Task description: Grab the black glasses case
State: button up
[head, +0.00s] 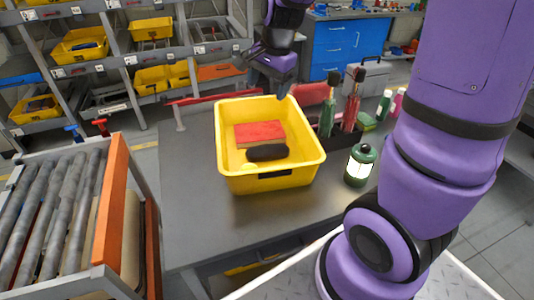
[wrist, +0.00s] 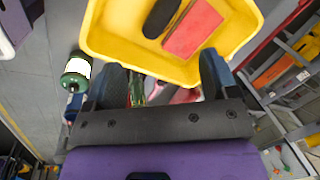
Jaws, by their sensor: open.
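The black glasses case (head: 267,153) lies in the yellow bin (head: 268,185), just in front of a red box (head: 259,132). In the wrist view the black case (wrist: 161,17) is near the top edge, partly cut off, beside the red box (wrist: 194,29) inside the yellow bin (wrist: 101,40). My gripper (head: 272,88) is above and behind the bin's far rim, apart from the case. In the wrist view my gripper (wrist: 160,80) shows its two dark fingers spread, with nothing between them but background. It is open and empty.
A roller conveyor (head: 60,215) is at left, shelves of yellow bins behind. The table's front left is clear.

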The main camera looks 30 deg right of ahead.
jog(key=w+d+f+m+g, duration=0.1)
jog(key=w+d+f+m, duration=0.15)
jog(key=f, duration=0.45)
jog(key=w+d+f+m+g, duration=0.1)
jog(key=w+f+m, duration=0.3)
jog(key=f, duration=0.3)
jog(key=m+h, duration=0.1)
jog(key=m, duration=0.2)
send_over(268, 149)
notch_tip(268, 149, down, 6)
jog(key=shift+s+d+r, duration=0.1)
jog(key=shift+d, duration=0.05)
notch_tip(268, 149, down, 5)
jog(key=shift+r, duration=0.2)
jog(key=shift+w+a+f, duration=0.1)
jog(key=shift+f, duration=1.45)
jog(key=shift+w+a+f, duration=0.1)
jog(key=shift+f, duration=1.4)
jog(key=shift+c, duration=0.5)
jog(key=c, duration=0.6)
